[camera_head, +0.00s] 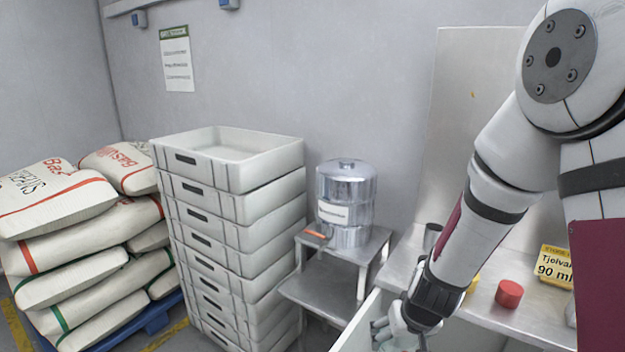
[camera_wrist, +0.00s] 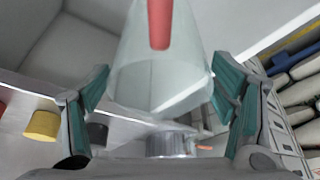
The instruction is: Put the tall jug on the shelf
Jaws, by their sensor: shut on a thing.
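My gripper (camera_wrist: 165,95) is shut on a translucent, tapered jug (camera_wrist: 150,80) with a red handle (camera_wrist: 160,24). The teal finger pads stand on either side of the jug's body in the wrist view. In the head view, my gripper (camera_head: 392,335) is low at the bottom edge, in front of the metal counter, and the jug cannot be made out there. A two-level metal stand (camera_head: 322,297) stands left of my gripper; I cannot tell whether it is the shelf in question.
A steel dispenser (camera_head: 346,195) with an orange tap fills the stand's top. White crates (camera_head: 230,185) and sacks (camera_head: 75,200) stand left. The metal counter (camera_head: 480,310) holds a red cylinder (camera_head: 509,293), yellow sign (camera_head: 553,266) and dark cup (camera_head: 432,236). The stand's lower level looks clear.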

